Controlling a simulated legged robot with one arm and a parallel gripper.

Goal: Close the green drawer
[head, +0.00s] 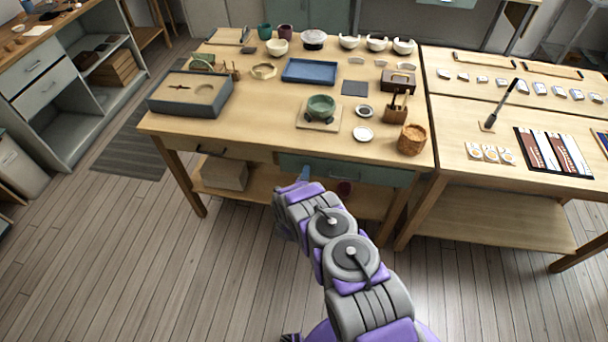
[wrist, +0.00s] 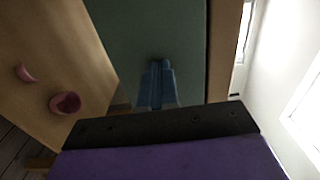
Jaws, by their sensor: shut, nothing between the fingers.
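The green drawer (head: 375,174) is under the front edge of the middle wooden table, right of a wood-fronted drawer. Its green front (wrist: 150,30) fills the upper middle of the wrist view. How far the drawer stands out is hard to tell. My gripper (head: 304,172) is in front of the left part of the green front, with my arm reaching up from the bottom. In the wrist view its blue fingers (wrist: 160,66) are together and empty, pointing at the green surface. I cannot tell whether they touch it.
The wood-fronted drawer (head: 215,150) has a dark handle. The tabletop (head: 260,120) holds bowls, a blue tray (head: 310,71) and a grey box (head: 190,93). Reddish cups (wrist: 65,102) sit on the lower shelf. A second table (head: 480,205) stands right.

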